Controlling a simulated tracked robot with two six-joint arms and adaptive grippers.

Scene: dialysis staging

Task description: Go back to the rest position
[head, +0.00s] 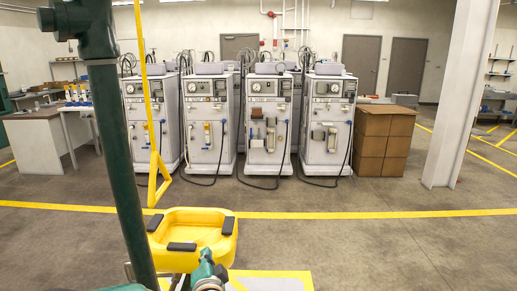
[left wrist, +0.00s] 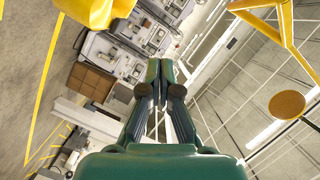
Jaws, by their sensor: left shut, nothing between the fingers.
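My left gripper (left wrist: 153,72) shows in the left wrist view with its two dark green fingers closed together and nothing between them. Behind its fingertips that view shows the dialysis machines and the room, tilted and at a distance. In the head view my dark green left arm runs down the left side of the picture. I cannot make out the fingers clearly there.
A yellow tray (head: 230,262) with dark pads is close in front, beside my arm. A yellow pole (head: 143,60) rises behind it. Several white dialysis machines (head: 208,150), cardboard boxes (head: 384,140) and a pale column (head: 458,100) stand farther back. Floor at right is clear.

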